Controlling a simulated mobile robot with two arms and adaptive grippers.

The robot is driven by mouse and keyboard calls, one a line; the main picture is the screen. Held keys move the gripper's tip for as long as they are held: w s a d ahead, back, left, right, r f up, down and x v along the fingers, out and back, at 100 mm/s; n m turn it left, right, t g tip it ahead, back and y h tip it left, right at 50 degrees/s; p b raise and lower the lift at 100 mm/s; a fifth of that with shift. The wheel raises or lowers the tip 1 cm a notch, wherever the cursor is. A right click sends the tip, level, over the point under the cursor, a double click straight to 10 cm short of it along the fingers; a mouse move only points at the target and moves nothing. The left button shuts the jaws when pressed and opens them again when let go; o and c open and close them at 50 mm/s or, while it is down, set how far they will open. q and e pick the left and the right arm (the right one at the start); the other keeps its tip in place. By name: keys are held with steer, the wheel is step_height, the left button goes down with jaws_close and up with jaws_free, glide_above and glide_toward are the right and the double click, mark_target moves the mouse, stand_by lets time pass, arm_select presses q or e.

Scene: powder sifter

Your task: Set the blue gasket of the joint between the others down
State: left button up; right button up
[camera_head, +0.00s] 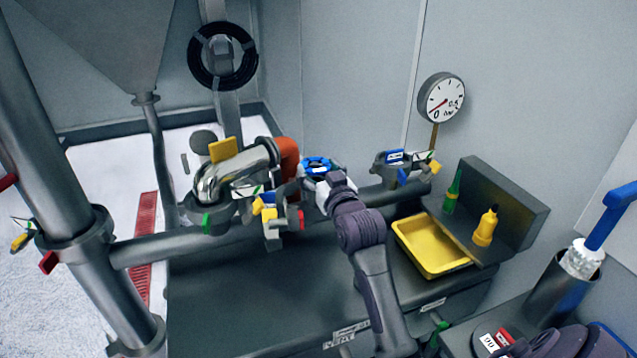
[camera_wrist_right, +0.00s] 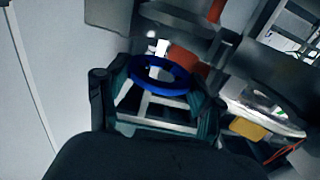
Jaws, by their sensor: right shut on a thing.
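The blue gasket (camera_head: 317,161) is a ring held in my right gripper (camera_head: 316,172), above the grey bench near the middle of the head view. In the right wrist view the gasket (camera_wrist_right: 160,67) lies between the two fingers, which are shut on it. An open clamp (camera_head: 275,222) with yellow and red parts is just left of the gripper. Another clamp (camera_head: 402,165) with a blue label is to the right, by the pipe (camera_head: 382,194). The gripper hides part of the pipework behind it. My left gripper is not in view.
A shiny elbow (camera_head: 235,177) and an orange part (camera_head: 288,158) stand close on the left. A gauge (camera_head: 441,98) is behind. The bench's front (camera_head: 260,295) is mostly clear.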

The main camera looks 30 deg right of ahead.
steer(key=shift+s+f, duration=0.1)
steer(key=shift+f, duration=0.55)
steer(key=shift+w+f+p, duration=0.2)
steer(key=shift+f+p, duration=0.7)
steer(key=shift+f, duration=0.55)
steer(key=shift+f, duration=0.1)
steer(key=o, duration=0.9)
steer(key=shift+c, duration=0.2)
